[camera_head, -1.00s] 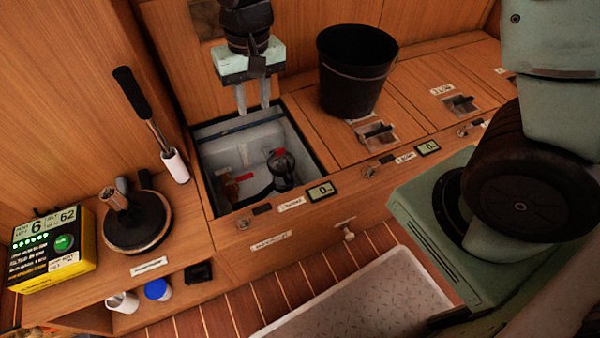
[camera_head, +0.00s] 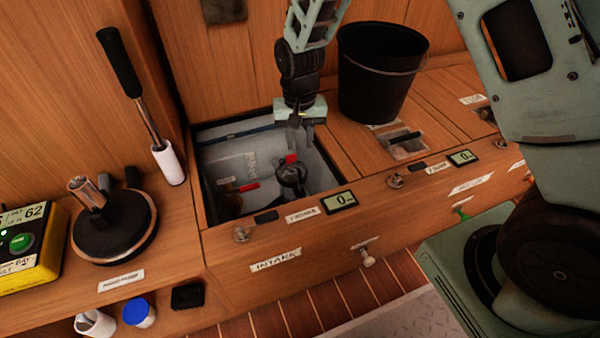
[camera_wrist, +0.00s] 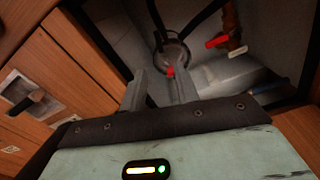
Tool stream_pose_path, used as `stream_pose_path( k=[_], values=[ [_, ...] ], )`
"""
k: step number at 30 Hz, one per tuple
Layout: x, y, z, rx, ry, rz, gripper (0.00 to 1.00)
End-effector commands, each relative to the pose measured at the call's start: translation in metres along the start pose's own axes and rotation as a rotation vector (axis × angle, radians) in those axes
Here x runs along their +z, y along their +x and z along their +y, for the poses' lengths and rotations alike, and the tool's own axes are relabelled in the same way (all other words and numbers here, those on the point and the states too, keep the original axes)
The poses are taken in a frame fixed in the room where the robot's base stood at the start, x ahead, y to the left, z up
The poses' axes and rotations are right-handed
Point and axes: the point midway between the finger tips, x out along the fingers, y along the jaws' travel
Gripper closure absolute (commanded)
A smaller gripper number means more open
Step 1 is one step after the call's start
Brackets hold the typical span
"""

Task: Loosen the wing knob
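In the open locker, a dark round strainer (camera_head: 291,182) stands with a small red part (camera_head: 290,158) on top, which I take to be the wing knob. In the wrist view this red knob (camera_wrist: 170,72) shows just beyond my fingertips, near the middle of the round lid (camera_wrist: 172,55). My gripper (camera_head: 301,148) points down into the locker, just above and slightly right of the knob. Its two fingers are apart with nothing between them, as the wrist view (camera_wrist: 160,85) also shows. I cannot tell whether a finger touches the knob.
A red-handled valve (camera_wrist: 217,41) and dark hoses (camera_wrist: 205,18) lie close to the strainer. The locker's wooden front edge (camera_head: 270,228) and walls surround the space. A black bucket (camera_head: 378,75) stands on the closed lid to the right. A hand pump (camera_head: 115,225) stands left.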

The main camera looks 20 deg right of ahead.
Motion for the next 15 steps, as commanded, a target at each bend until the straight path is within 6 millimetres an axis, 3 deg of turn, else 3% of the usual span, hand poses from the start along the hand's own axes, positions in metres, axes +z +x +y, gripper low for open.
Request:
stream_pose_path(
  k=[1, 6, 15],
  values=[
    [0.001, 0.017, 0.000, 0.002, 0.000, -0.003, 0.69],
    [0.001, 0.052, 0.000, 0.001, 0.000, -0.003, 0.69],
    [0.000, 0.094, 0.000, 0.000, 0.000, 0.000, 0.69]
  ],
)
